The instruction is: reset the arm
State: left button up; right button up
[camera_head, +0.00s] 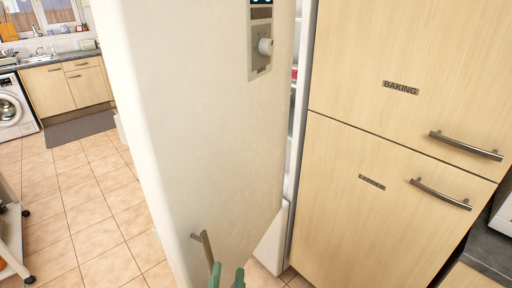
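My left gripper (227,277) shows at the bottom edge, with two green fingertips standing apart and a gap between them. It is open, and no object shows between the tips. The rest of the gripper and its arm are cut off by the frame. The fingertips are in front of the lower part of a large white door (190,130), just below a metal handle (203,247) in the picture. I cannot tell whether they touch the handle. My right gripper is not in view.
The white door stands ajar, with a narrow gap to shelves beside it. Wooden cabinets (400,130) marked BAKING and LARDER, with bar handles, stand at right. Tiled floor (90,200) is open at left. A wheeled cart (12,240) is at the left edge, a washing machine (14,108) behind.

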pick_arm(q)
jog(key=s+a+f+m+g+h, duration=0.1)
jog(key=s+a+f+m+g, duration=0.3)
jog(key=m, duration=1.2)
jog(key=s+a+f+m+g+h, duration=0.15)
jog(key=a+f+m+g, duration=0.4)
jog(key=m, duration=1.05)
jog(key=s+a+f+m+g+y, duration=0.1)
jog(key=s+a+m+g+y, duration=0.2)
jog(key=a, duration=0.4)
jog(key=s+a+m+g+y, duration=0.2)
jog(key=s+a+y, duration=0.15)
jog(key=a, duration=0.35)
jog(key=s+d+f+n+g+h, duration=0.1)
jog(key=s+d+f, duration=0.1)
jog(key=f, duration=1)
jog(key=s+d+f+g+h, duration=0.1)
jog(key=s+d+f, duration=0.1)
jog(key=f, duration=1.1)
jog(key=s+f+n+g+h, duration=0.1)
jog(key=s+f, duration=0.6)
jog(key=s, duration=0.3)
jog(key=s+f+n+g+h, duration=0.1)
jog(key=s+f+n+g, duration=0.1)
jog(key=s+f, duration=0.5)
jog(key=s, duration=0.3)
jog(key=shift+f, duration=0.4)
